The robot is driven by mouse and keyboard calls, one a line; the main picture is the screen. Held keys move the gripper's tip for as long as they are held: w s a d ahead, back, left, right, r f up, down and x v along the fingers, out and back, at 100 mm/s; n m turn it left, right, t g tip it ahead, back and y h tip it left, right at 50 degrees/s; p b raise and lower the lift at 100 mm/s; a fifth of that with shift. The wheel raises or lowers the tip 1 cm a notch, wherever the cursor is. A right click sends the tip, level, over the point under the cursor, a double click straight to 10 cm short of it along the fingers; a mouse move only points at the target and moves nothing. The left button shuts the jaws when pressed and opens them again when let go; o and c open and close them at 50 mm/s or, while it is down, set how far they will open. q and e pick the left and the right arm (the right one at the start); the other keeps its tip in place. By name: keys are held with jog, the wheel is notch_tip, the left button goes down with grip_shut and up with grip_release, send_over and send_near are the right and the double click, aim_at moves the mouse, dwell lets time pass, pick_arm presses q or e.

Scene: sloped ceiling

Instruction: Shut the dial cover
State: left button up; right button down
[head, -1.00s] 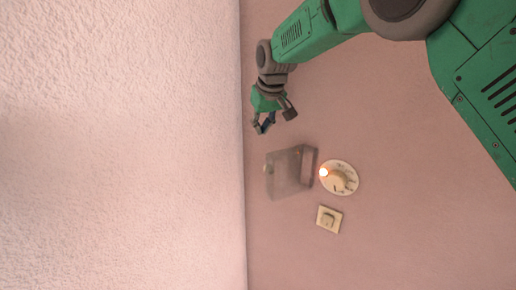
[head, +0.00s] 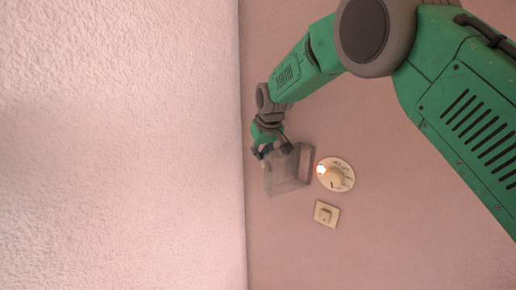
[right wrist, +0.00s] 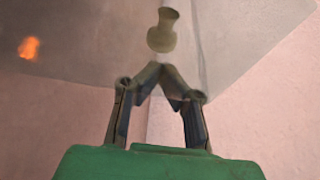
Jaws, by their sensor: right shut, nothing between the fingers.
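The dial cover (head: 290,178) is a clear box standing open to the left of the round cream dial (head: 336,175). An orange-red light glows on the dial. My right gripper (head: 261,154) is at the cover's upper left corner; whether it touches cannot be told. In the right wrist view its fingertips (right wrist: 164,75) meet, shut and empty, just below a small pale knob (right wrist: 162,32) on the cover's clear panel (right wrist: 90,35). The orange glow shows through that panel. My left gripper is out of view.
A square cream switch (head: 326,213) sits on the pink wall (head: 400,240) below the dial. A rough pale sloped surface (head: 120,150) fills the left side and meets the wall along a straight edge. The wall below the switch is clear.

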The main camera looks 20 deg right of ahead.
jog(key=shift+s+d+f, duration=0.15)
jog(key=shift+s+d, duration=0.1)
jog(key=shift+s, duration=0.05)
jog(key=shift+s, duration=0.1)
